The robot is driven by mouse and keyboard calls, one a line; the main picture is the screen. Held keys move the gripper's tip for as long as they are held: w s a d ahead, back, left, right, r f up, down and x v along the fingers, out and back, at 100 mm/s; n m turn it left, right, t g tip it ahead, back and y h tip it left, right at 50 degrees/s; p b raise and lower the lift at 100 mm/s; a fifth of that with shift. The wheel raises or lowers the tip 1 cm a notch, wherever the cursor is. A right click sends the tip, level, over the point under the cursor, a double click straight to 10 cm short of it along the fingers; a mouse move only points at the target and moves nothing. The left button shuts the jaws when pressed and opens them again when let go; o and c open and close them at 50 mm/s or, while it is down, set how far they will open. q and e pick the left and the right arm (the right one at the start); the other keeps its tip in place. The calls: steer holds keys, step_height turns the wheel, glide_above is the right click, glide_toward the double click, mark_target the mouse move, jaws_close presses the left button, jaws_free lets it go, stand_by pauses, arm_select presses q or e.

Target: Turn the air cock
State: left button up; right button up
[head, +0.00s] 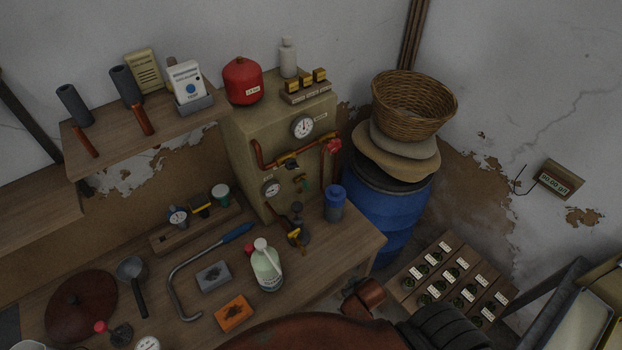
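A beige cabinet (245,135) stands at the back of the bench with copper pipework on its front. An upper gauge (302,127) and a lower gauge (271,187) are on it. A red knob (334,146) sits at the right end of the upper pipe. A brass-coloured fitting (296,237) is lower, near the bench top. None is readably labelled as the air cock, so I cannot tell which it is. Neither gripper is visible.
A blue barrel (385,205) is further right.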

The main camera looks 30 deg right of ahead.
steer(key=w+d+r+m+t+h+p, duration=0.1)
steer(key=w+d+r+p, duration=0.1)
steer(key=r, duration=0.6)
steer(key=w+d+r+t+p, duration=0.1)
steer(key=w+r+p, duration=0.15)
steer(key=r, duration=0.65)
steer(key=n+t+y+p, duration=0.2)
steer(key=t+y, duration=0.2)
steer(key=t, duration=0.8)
glide_toward(308, 185)
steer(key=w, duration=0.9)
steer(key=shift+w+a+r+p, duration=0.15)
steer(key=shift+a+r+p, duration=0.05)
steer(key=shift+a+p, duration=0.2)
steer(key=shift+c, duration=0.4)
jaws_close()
